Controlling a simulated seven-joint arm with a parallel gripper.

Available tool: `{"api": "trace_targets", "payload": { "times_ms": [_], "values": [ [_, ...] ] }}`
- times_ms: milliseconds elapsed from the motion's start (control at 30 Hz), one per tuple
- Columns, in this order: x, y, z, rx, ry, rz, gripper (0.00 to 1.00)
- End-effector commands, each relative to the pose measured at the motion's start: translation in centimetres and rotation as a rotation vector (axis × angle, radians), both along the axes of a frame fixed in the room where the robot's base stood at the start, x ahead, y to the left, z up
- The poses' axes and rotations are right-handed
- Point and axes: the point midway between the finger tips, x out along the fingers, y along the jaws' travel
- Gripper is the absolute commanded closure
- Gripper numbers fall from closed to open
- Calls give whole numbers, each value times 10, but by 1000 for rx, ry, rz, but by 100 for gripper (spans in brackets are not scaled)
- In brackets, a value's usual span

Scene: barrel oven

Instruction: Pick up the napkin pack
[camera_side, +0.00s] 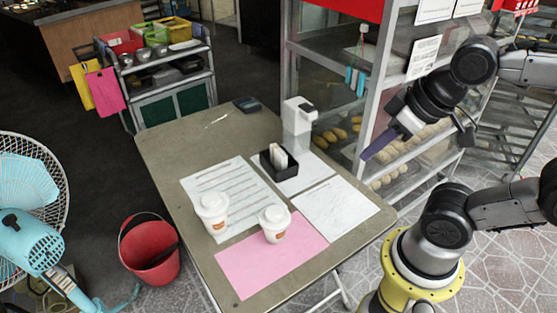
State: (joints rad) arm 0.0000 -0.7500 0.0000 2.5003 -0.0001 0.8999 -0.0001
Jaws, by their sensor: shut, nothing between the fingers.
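My gripper (372,152) is shut and empty, raised above the right side of the table in front of the glass rack, pointing down and left. No thing is clearly recognisable as the napkin pack. A small black holder (266,170) on the table has white and tan packets (279,157) standing in it, left of and below my gripper. A small dark blue flat item (247,104) lies at the table's far edge. I cannot tell whether either one is the napkin pack. My gripper is apart from both.
Two lidded white cups (211,212) (274,223) stand near the front of the table (170,145), by a pink sheet (262,262). A white dispenser (297,122) stands behind the holder. Papers lie around. The rack (372,80) is close to my arm. The table's far left is mostly clear.

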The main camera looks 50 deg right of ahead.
Motion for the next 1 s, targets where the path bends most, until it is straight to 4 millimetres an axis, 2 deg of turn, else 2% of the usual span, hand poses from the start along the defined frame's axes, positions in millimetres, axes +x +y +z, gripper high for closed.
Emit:
{"api": "trace_targets", "payload": {
  "times_ms": [467, 833, 1000],
  "values": [
    [0, 0, 0, 0, 0, 0, 100],
    [0, 0, 0, 0, 0, 0, 36],
    [0, 0, 0, 0, 0, 0, 36]
  ]
}}
